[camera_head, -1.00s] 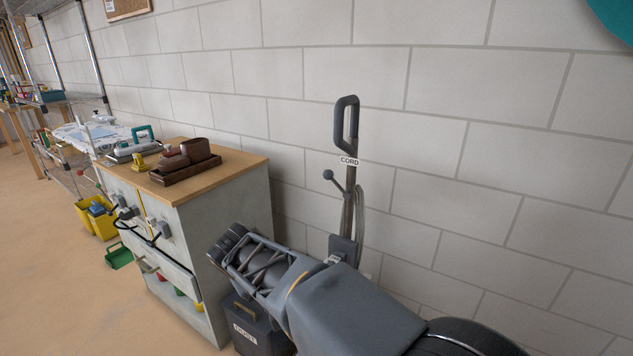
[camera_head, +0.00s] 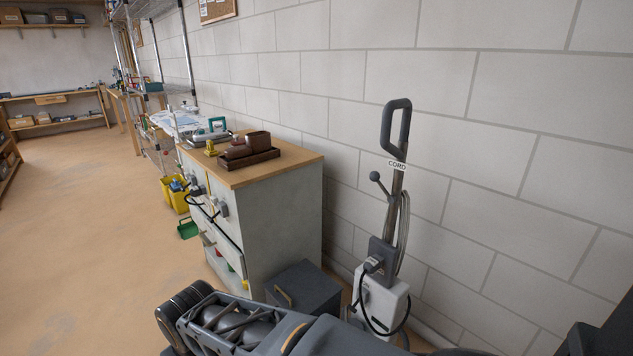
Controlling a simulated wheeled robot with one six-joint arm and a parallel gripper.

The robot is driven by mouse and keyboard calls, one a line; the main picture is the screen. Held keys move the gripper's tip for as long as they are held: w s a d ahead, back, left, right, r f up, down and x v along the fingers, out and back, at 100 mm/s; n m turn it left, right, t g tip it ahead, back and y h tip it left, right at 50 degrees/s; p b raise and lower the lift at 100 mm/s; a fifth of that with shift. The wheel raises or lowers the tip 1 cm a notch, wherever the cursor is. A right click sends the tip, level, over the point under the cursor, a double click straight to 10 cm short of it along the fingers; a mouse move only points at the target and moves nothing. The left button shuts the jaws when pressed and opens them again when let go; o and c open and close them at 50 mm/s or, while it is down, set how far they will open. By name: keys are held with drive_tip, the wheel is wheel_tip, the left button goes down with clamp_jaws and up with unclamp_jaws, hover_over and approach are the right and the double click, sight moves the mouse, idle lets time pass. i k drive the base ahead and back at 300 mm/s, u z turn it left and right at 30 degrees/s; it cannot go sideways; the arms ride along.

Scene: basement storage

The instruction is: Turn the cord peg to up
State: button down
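The cord peg (camera_head: 378,182) is a short dark lever with a round ball knob. It sits on the pole of an upright vacuum-like machine (camera_head: 384,300), just below a white CORD label (camera_head: 397,165). The peg juts out from the pole and slants up to the left, with the knob at its outer end. A grey cord (camera_head: 404,235) hangs in a long loop down the right side of the pole. A part of my arm crosses the bottom of the view. My gripper's fingertips do not show, and nothing of mine touches the peg.
A cabinet (camera_head: 270,215) with a wooden top stands left of the machine, holding a brown tray (camera_head: 250,161). A dark bin (camera_head: 305,287) stands between them. A block wall rises close behind. Open floor (camera_head: 80,220) lies on the left.

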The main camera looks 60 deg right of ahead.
sight(375, 176)
drive_tip(key=u, duration=0.35)
drive_tip(key=i, duration=1.9)
drive_tip(key=z, duration=3.05)
drive_tip(key=i, duration=0.5)
